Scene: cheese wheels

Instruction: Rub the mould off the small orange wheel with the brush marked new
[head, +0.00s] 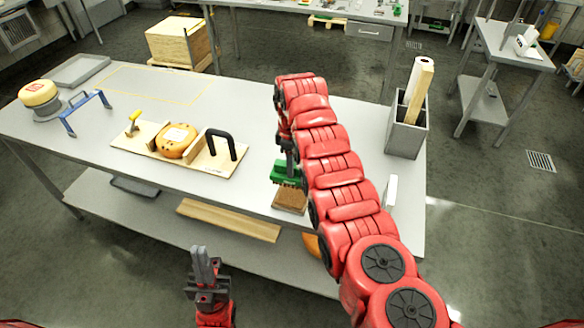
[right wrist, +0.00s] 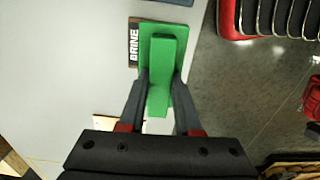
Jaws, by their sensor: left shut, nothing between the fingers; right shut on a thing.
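My left gripper (head: 203,262) is shut and empty, in front of the table.
A yellow wheel (head: 40,93) with a red mark stands at the far left, near a blue frame (head: 85,112) and a grey tray (head: 78,70). A grey holder (head: 405,138) stands at the right end. Another orange thing (head: 311,244) is mostly hidden by my right arm.

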